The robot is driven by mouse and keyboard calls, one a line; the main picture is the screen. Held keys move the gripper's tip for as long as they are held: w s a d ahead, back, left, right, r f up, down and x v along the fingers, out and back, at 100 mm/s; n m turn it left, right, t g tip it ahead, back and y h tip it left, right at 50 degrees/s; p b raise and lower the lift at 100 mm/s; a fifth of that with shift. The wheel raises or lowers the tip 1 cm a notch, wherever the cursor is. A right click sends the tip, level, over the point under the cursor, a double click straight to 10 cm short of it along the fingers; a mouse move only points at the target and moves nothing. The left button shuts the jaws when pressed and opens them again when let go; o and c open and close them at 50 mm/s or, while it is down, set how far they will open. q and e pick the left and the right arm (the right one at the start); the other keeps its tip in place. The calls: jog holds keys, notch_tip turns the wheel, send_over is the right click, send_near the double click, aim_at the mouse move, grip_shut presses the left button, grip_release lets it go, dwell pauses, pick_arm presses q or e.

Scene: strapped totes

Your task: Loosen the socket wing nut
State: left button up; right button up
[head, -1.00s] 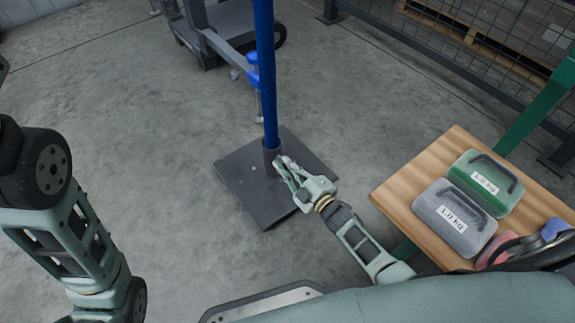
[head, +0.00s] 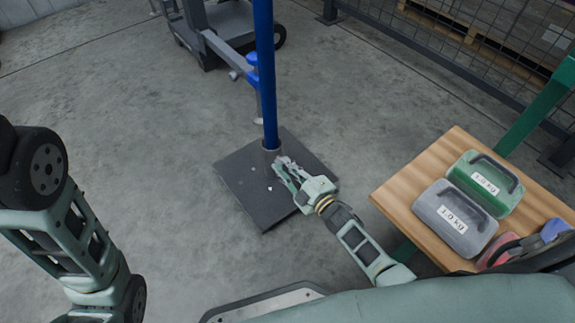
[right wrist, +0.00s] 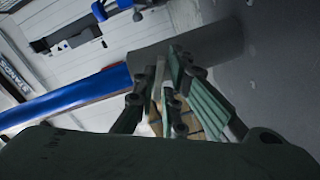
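The blue pole (head: 265,80) stands upright in a dark grey socket (head: 271,156) on a square black base plate (head: 250,188). My right gripper (head: 282,163) is at the socket's near side, its fingertips close together. In the right wrist view the fingers (right wrist: 166,72) lie beside the grey socket (right wrist: 205,45), with a small light-grey piece between them that looks like the wing nut (right wrist: 160,77). The fingers hide most of it. The pole also shows in that view (right wrist: 75,100). My left arm is at the left edge; its gripper is out of view.
A wooden-topped table (head: 405,192) at the right holds a green case (head: 486,180), a grey case (head: 450,222) and red and blue items. A wheeled cart (head: 222,30) stands behind the pole, and mesh fencing (head: 440,45) behind the table. Floor left of the plate is clear.

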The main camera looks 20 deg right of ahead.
jog(key=shift+o, duration=1.2)
jog(key=shift+w, duration=0.1)
jog(key=v, duration=1.2)
jog(key=shift+r, duration=0.15)
